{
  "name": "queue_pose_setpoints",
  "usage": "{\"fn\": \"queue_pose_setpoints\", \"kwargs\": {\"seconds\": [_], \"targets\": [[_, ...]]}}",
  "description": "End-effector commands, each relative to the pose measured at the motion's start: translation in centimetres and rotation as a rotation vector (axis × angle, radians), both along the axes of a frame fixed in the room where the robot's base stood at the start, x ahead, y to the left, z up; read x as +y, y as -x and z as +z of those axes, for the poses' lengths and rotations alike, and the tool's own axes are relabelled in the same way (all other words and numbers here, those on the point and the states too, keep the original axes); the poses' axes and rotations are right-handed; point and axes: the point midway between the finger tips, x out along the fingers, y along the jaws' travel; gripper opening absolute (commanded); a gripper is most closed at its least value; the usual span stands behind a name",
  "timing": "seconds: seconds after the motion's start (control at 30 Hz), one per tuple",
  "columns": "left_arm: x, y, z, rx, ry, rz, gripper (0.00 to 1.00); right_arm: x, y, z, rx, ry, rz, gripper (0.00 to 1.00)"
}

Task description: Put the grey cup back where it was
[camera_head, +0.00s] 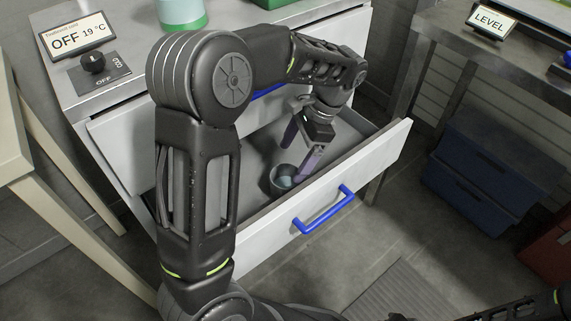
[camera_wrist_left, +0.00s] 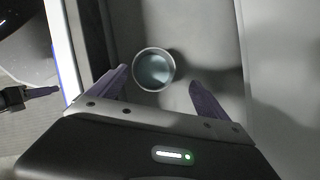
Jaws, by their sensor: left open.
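The grey cup (camera_head: 283,178) stands upright inside the open drawer (camera_head: 235,200), near its front wall. From above, in the left wrist view, the cup (camera_wrist_left: 153,69) shows a round rim and a bluish-grey inside. My left gripper (camera_head: 298,152) reaches down into the drawer, open and empty. In the left wrist view, the cup lies ahead of and between the spread purple fingers; I see no grip on it. My right arm shows only at the lower right of the head view. Part of what looks like my right gripper (camera_wrist_left: 40,92) shows at the left wrist view's left edge.
The drawer has a blue handle (camera_head: 324,210). The cabinet top holds a green container (camera_head: 181,12), a dial (camera_head: 92,62) and a sign reading OFF 19 °C (camera_head: 76,37). Blue bins (camera_head: 480,178) stand at right. The drawer floor around the cup looks clear.

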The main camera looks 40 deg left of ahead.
Motion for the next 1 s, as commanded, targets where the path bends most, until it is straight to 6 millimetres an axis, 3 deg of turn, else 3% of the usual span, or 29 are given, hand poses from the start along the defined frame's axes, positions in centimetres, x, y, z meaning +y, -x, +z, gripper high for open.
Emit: {"fn": "queue_pose_setpoints", "kwargs": {"seconds": [0.07,0.2,1.0], "targets": [[-0.4,-0.4,1.7,0.000,-0.001,-0.001,0.89,0.2,0.2,1.3,0.004,-0.003,0.005,0.36],[-0.6,-0.7,2.5,0.002,-0.001,0.000,0.89,0.5,0.5,1.9,0.009,-0.007,0.011,0.36],[-0.6,-0.8,2.4,0.001,-0.001,0.000,0.89,0.4,0.5,1.8,0.009,-0.007,0.011,0.36]]}}
